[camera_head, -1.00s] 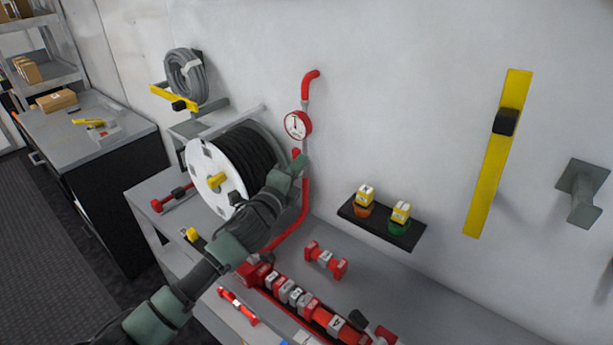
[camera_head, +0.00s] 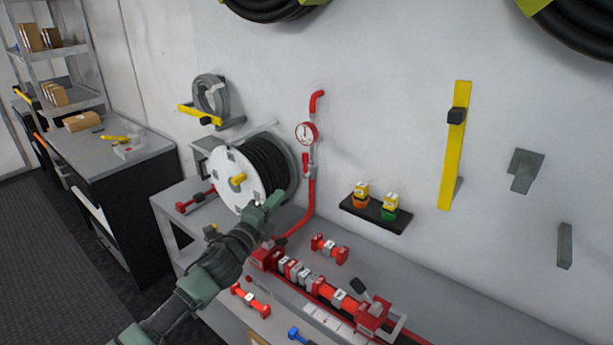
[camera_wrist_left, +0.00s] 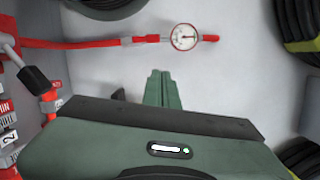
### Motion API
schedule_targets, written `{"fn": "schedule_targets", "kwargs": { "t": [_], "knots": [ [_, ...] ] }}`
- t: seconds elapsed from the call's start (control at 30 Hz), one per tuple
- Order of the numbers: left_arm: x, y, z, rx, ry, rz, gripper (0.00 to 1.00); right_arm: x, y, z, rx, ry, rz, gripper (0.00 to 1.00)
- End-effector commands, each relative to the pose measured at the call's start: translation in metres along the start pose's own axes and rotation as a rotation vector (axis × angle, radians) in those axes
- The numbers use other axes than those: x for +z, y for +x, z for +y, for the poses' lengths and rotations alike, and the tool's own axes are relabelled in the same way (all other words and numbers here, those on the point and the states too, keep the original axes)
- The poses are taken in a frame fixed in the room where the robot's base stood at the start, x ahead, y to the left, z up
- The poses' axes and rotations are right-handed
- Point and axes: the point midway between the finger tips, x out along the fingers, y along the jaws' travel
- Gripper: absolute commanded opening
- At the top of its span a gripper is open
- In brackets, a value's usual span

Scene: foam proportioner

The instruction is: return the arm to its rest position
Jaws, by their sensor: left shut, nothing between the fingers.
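My left arm comes in from the lower left in the head view. Its green left gripper (camera_head: 268,206) is shut and empty, in front of the lower right side of the hose reel (camera_head: 237,182). In the left wrist view the shut fingers (camera_wrist_left: 161,88) point toward the wall, apart from the red pipe and the round gauge (camera_wrist_left: 184,37). The gauge also shows in the head view (camera_head: 306,133), above and right of the gripper. My right gripper is not in view.
A grey bench carries a red manifold row (camera_head: 316,283) and a loose red fitting (camera_head: 329,248). A black wall shelf (camera_head: 376,214) holds two yellow-topped items. A yellow bar (camera_head: 454,150) hangs on the wall. A black cabinet (camera_head: 125,190) stands at left, with open floor beside it.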

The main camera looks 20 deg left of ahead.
Motion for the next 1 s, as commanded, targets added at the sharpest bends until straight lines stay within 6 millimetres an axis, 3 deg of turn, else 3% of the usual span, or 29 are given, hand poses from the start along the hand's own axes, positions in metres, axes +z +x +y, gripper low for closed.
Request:
{"fn": "schedule_targets", "kwargs": {
  "t": [0.17,0.27,0.4,0.5,0.6,0.8,1.0],
  "knots": [
    [-0.009,-0.01,0.013,0.038,-0.074,-0.018,0.0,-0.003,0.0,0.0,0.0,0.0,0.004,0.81],
    [-0.028,-0.039,0.042,0.137,-0.256,-0.073,0.0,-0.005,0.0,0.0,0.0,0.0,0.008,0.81],
    [-0.063,-0.114,0.098,0.371,-0.63,-0.225,0.0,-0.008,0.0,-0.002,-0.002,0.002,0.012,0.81],
    [-0.087,-0.178,0.13,0.547,-0.87,-0.355,0.0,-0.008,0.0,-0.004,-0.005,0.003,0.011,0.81],
    [-0.106,-0.235,0.149,0.696,-1.048,-0.477,0.0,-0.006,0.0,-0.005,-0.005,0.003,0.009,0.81],
    [-0.132,-0.315,0.161,0.89,-1.245,-0.652,0.0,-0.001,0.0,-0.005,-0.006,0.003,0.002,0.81],
    [-0.15,-0.374,0.161,1.03,-1.363,-0.79,0.0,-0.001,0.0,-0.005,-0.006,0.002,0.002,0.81]
  ]
}}
